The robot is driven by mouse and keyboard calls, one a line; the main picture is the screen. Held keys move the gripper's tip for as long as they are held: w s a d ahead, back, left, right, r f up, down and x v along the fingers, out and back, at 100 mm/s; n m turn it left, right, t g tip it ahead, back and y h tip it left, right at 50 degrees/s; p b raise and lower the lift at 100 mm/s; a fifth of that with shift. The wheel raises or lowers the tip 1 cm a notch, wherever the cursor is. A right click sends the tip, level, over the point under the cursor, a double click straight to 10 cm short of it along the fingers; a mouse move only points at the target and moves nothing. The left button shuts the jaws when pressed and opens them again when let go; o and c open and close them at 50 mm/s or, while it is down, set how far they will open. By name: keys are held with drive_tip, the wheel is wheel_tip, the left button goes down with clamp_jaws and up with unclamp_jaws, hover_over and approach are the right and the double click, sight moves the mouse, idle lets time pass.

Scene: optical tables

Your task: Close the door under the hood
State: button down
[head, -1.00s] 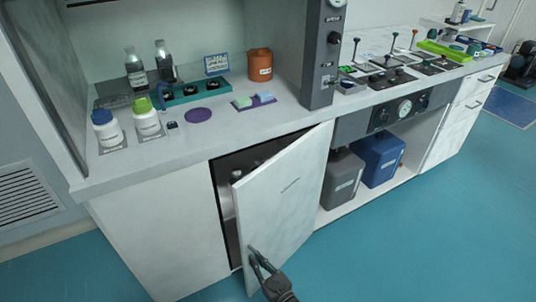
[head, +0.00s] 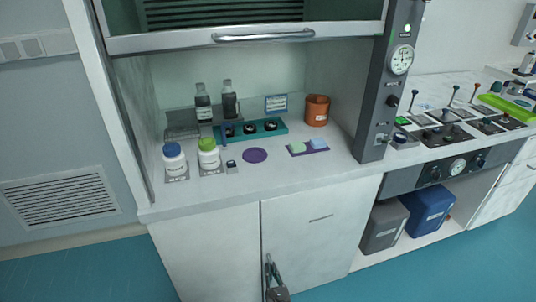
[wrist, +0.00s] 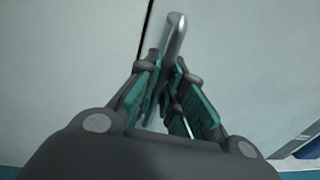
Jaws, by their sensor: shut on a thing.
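The cabinet door (head: 315,240) under the hood is the right-hand white panel below the worktop. It now looks flush or nearly flush with the left panel (head: 205,255), with only a thin dark seam between them. My gripper (head: 271,274) is at the door's lower left edge. In the wrist view my gripper (wrist: 167,68) is shut on the metal door handle (wrist: 174,36), which sticks out beyond the fingers. The inside of the cabinet is hidden.
The hood worktop (head: 300,182) above holds bottles, a teal rack (head: 250,131) and a brown pot (head: 317,110). Right of the door is an open bay with a grey container (head: 383,228) and a blue container (head: 428,211). The teal floor in front looks clear.

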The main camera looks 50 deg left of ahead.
drive_tip(key=shift+w+a+r, duration=0.15)
drive_tip(key=shift+w+a, duration=0.05)
drive_tip(key=shift+a, duration=0.35)
drive_tip(key=shift+a, duration=0.15)
drive_tip(key=c, duration=1.8)
unclamp_jaws()
drive_tip(key=shift+d, duration=0.2)
drive_tip(key=v, duration=1.1)
drive_tip(key=shift+s+d, duration=0.25)
drive_tip(key=shift+d, duration=0.05)
